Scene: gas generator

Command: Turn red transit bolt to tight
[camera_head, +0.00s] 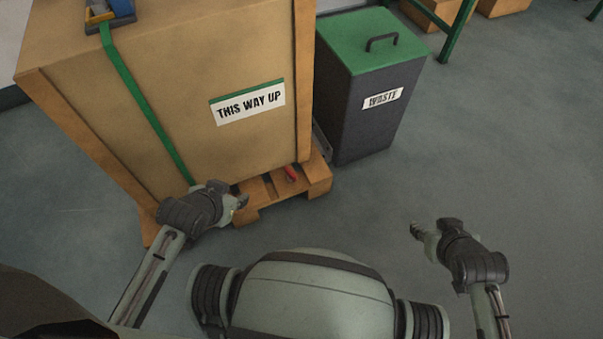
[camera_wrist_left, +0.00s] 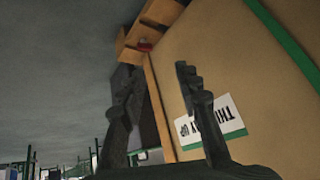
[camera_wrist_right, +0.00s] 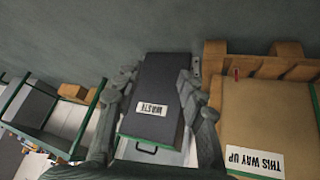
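The red transit bolt (camera_head: 291,174) sits low on the wooden pallet (camera_head: 318,186) at the crate's near right corner. It also shows in the left wrist view (camera_wrist_left: 144,46) and the right wrist view (camera_wrist_right: 236,73). My left gripper (camera_head: 243,204) is to the left of the bolt, close in front of the crate, apart from the bolt. In the left wrist view its two fingers (camera_wrist_left: 150,85) stand wide apart with nothing between them. My right gripper (camera_head: 414,231) is over the floor, right of the pallet. Its fingers (camera_wrist_right: 158,85) are spread and empty.
The large crate (camera_head: 180,90) with a "THIS WAY UP" label and green strap (camera_head: 140,95) stands on the pallet. A grey waste bin (camera_head: 350,125) with a green lid is beside it on the right. The floor (camera_head: 500,150) at the right is clear.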

